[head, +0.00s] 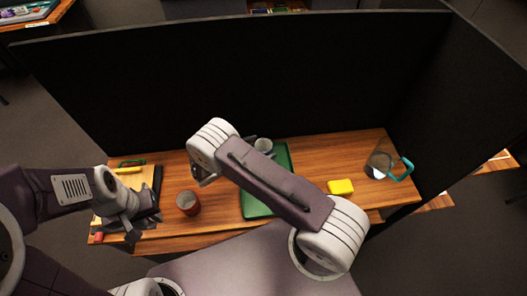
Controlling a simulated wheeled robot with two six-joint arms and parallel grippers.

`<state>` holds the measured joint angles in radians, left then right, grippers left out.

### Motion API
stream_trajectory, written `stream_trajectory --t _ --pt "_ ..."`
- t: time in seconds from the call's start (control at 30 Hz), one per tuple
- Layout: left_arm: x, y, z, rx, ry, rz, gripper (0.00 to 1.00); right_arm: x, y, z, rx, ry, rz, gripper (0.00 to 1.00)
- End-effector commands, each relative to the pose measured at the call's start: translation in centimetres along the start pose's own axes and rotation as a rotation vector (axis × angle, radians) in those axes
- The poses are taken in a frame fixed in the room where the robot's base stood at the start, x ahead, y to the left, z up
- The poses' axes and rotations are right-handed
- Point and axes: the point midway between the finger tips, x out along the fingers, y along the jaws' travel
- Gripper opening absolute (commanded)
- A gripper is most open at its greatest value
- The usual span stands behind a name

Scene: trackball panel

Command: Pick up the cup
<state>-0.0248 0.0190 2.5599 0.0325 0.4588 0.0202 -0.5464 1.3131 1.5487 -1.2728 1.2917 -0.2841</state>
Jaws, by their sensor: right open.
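A reddish-brown cup (188,203) stands upright on the left part of the wooden table. A grey cup-like vessel (264,145) stands on the green tray (284,157), partly hidden behind my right arm. My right gripper (204,178) is above the table, a little beyond the reddish cup in the picture. It is open, and most of it is hidden by its own wrist. My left gripper (146,222) is at the table's left side, left of the reddish cup and apart from it. Its jaw gap cannot be made out.
A yellow block (341,187) lies right of the tray. A clear pitcher with a teal handle (381,163) stands at the right end. A dark item and yellow and green things (130,168) lie at the left. Black panels (250,85) enclose the back and right.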

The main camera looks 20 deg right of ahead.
Motion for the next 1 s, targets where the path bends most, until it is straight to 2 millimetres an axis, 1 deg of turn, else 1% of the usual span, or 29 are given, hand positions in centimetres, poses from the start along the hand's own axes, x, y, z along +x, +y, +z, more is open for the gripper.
stream_trajectory --t 0.1,0.23,0.33,0.5,0.53,0.57,0.6,0.67,0.7,0.77,0.8,1.0 --pt "-1.0 0.0 -0.1 0.0 0.0 0.0 0.26 2.0 -0.1 0.2 -0.001 0.0 -0.006 0.89" --pt "-1.4 0.0 -0.1 0.0 0.0 0.0 0.26 4.2 0.0 0.0 -0.001 0.0 -0.005 0.89" --pt "-1.4 0.0 -0.1 0.0 0.0 0.0 0.26 4.9 0.1 -0.1 0.0 0.001 -0.003 0.89" --pt "-1.3 0.0 -0.1 0.0 0.0 0.0 0.26 5.0 0.1 -0.2 0.0 0.001 -0.001 0.89" --pt "-1.3 0.0 -0.1 0.0 0.0 0.0 0.26 5.0 0.1 -0.2 0.0 0.001 -0.001 0.87" --pt "-1.3 0.0 -0.1 0.0 0.0 0.0 0.26 5.0 0.1 -0.2 0.0 0.001 -0.001 0.78" --pt "-1.3 0.0 -0.1 0.0 0.0 0.0 0.26 4.9 0.1 -0.1 0.0 0.001 -0.001 0.67" --pt "-1.3 0.0 -0.1 0.0 0.0 0.0 0.26 4.9 0.1 -0.1 0.0 0.0 -0.001 0.51" --pt "-1.3 0.0 -0.1 0.0 0.0 0.0 0.26 4.9 0.1 -0.1 0.0 0.0 -0.001 0.39" --pt "-1.3 0.0 -0.1 0.0 0.0 0.0 0.26 4.9 0.1 -0.1 0.0 0.0 -0.002 0.23" --pt "-1.3 0.0 -0.1 0.0 0.0 0.0 0.26 4.9 0.1 -0.1 0.0 0.0 -0.001 0.19" --pt "-1.3 0.0 -0.1 0.0 0.0 0.0 0.26 4.9 0.1 -0.1 0.0 0.0 -0.002 0.19"
